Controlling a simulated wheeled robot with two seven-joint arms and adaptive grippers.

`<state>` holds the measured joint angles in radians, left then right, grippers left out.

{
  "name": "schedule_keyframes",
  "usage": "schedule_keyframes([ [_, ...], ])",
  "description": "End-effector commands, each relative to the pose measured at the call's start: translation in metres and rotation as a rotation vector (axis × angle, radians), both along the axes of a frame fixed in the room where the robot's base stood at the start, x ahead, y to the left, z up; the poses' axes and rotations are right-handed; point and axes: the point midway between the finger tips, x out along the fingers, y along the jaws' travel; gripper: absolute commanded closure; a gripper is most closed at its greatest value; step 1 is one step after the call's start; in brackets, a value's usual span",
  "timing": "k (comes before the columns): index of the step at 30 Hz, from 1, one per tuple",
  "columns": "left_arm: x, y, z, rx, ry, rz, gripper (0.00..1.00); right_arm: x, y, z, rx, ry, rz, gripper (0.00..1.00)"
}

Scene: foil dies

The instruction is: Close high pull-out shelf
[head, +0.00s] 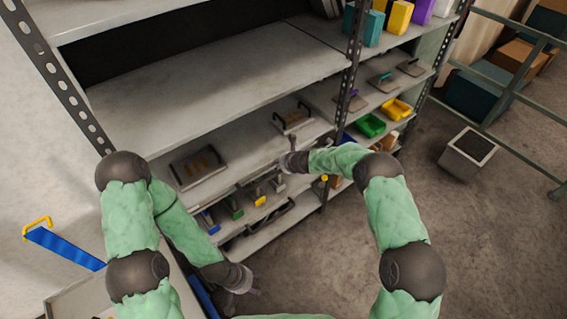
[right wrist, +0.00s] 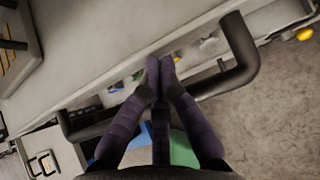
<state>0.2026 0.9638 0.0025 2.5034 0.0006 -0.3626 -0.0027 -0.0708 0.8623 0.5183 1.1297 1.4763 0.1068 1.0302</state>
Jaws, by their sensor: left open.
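The high pull-out shelf (head: 244,147) is a grey board in the rack's left bay, bearing foil dies. A black bar handle (right wrist: 239,60) runs along its front edge in the right wrist view. How far the shelf stands out is hard to tell. My right gripper (head: 291,160) is at this front edge. In the right wrist view its purple-dark fingers (right wrist: 161,62) have their tips together, over the line of the handle and pointing at the shelf edge; contact is unclear. My left gripper (head: 250,285) is open and empty, low near the floor.
A lower shelf with small coloured-handled tools and another black handle (head: 270,216) lies beneath. A perforated upright (head: 345,90) separates the right bay, with yellow and green trays (head: 370,125).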

Motion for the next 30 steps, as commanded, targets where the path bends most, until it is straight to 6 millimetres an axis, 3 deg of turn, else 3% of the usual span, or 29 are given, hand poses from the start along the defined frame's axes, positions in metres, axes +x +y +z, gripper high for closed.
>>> schedule_keyframes([
  [5, 0.000, 0.000, 0.000, 0.000, 0.000, 0.000, 0.56, -0.002, -0.004, 0.014, 0.003, -0.010, -0.001, 1.00],
  [30, 0.000, 0.000, 0.000, 0.000, 0.000, 0.000, 0.56, -0.064, -0.048, 0.081, -0.001, -0.002, -0.001, 1.00],
])
